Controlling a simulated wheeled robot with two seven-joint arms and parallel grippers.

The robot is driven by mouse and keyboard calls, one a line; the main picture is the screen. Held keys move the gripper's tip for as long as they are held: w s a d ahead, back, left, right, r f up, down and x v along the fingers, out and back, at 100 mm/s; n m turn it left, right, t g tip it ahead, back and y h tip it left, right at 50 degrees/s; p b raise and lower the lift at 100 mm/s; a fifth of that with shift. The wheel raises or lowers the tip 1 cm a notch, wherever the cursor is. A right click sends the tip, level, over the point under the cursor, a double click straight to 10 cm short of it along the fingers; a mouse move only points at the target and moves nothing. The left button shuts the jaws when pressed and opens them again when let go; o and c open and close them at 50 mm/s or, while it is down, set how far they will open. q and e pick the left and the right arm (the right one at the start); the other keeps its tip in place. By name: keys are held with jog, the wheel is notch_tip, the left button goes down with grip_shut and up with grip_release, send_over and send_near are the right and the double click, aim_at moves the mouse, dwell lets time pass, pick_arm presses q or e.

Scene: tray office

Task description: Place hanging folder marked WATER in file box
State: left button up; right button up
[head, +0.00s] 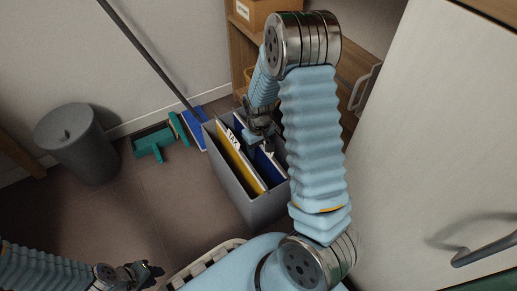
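The grey file box (262,210) stands on the floor in the middle of the view. A yellow folder (240,164) with a white tab reading TAX hangs inside it. A blue folder (269,172) shows beside it on the right, partly covered by my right gripper, and more blue shows towards the back. I cannot read the word WATER on any tab. My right gripper (263,144) is over the box, pointing down at the blue folder's upper edge; whether its fingers are closed on it is hidden. My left gripper (143,274) is low at the bottom left, away from the box, apparently empty.
A grey bin (76,143) stands at the left. A wooden shelf (241,50) and white cabinet (430,130) bound the right. A pale basket (205,262) is in front. Floor left of the box is clear.

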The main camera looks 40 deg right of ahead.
notch_tip(320, 180, up, 12)
jog(key=p, duration=0.4)
jog(key=shift+r, duration=0.15)
